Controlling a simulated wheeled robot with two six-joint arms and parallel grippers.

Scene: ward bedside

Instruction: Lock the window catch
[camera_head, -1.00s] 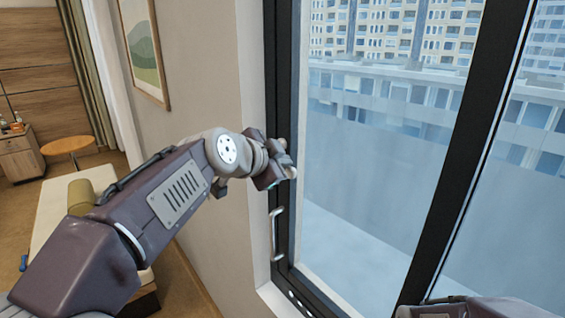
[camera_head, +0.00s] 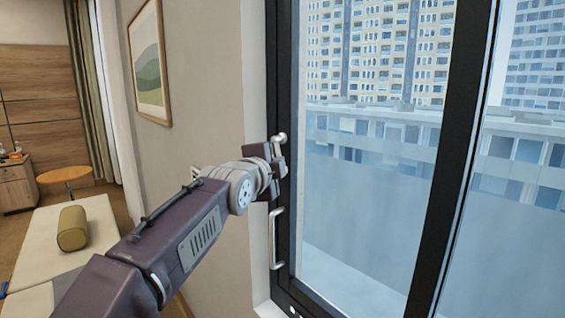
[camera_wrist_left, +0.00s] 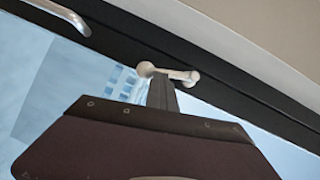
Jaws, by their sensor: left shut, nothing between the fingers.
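The window catch (camera_head: 281,138) is a small pale metal lever with a rounded end, on the dark left frame (camera_head: 284,92) of the window. In the left wrist view the catch (camera_wrist_left: 188,76) lies across the frame edge, with a round knob at its left end. My left gripper (camera_head: 277,165) is shut and empty, just below the catch in the head view. In the left wrist view its fingertips (camera_wrist_left: 162,92) overlap the catch's middle; I cannot tell whether they touch. My right gripper is in neither current view.
A silver pull handle (camera_head: 276,238) is on the same frame, below the catch; it also shows in the left wrist view (camera_wrist_left: 62,14). The wall (camera_head: 200,85) is close on the left. A bed (camera_head: 62,262) with an olive bolster (camera_head: 73,228) stands further left.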

